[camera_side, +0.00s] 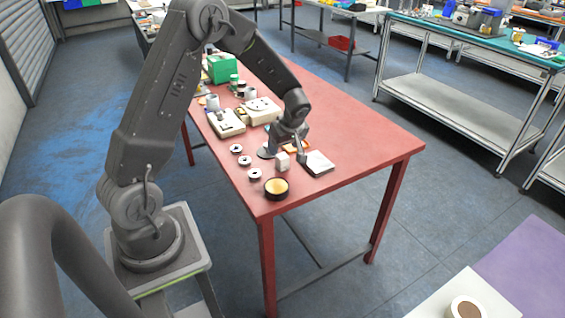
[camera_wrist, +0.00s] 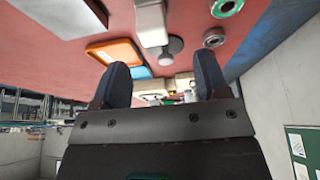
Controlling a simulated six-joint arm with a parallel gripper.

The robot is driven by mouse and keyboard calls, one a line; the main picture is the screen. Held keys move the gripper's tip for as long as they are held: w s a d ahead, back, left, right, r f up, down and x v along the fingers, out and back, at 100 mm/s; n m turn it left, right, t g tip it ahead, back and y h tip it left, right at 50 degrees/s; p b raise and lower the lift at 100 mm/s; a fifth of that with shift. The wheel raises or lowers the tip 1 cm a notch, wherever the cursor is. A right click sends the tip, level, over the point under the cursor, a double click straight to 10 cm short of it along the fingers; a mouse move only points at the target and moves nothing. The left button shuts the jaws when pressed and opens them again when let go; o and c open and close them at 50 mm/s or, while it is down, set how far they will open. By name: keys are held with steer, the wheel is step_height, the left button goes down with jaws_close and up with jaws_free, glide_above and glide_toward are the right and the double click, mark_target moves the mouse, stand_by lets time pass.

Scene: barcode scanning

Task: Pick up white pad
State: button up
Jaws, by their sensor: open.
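The white pad (camera_side: 318,163) lies flat on the red table, near its front right part. It is a square slab with a pale top and a dark edge. In the wrist view a pale slab with a dark edge, which looks like the pad (camera_wrist: 68,14), is cut by the top left border. My gripper (camera_side: 291,152) is low over the table, left of the pad and close to it. In the wrist view my gripper (camera_wrist: 163,78) has its two dark fingers wide apart, with nothing held between them. Any contact with the pad cannot be told.
A white block (camera_side: 283,162) stands close to my gripper, with an orange tray (camera_wrist: 115,51) behind. A yellow-topped round tin (camera_side: 276,188) and several small rings (camera_side: 254,174) are at the front left. Pale devices (camera_side: 262,110) and a green box (camera_side: 221,68) stand farther back. The table's right side is clear.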

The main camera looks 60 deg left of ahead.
mark_target(282, 154)
steer(key=x, duration=0.3)
steer(key=shift+a+f, duration=0.1)
steer(key=shift+f, duration=0.2)
steer(key=x, duration=0.5)
steer(key=shift+w, duration=0.4)
steer(key=c, duration=1)
steer(key=shift+r, duration=0.1)
step_height(282, 154, up, 4)
steer(key=s+a+r, duration=0.2)
steer(key=s, duration=0.1)
steer(key=s+a+r, duration=0.2)
steer(key=s, duration=0.1)
steer(key=s+a+r, duration=0.2)
steer(key=s, duration=0.1)
steer(key=shift+s+a+r, duration=0.1)
steer(key=shift+s+r, duration=0.3)
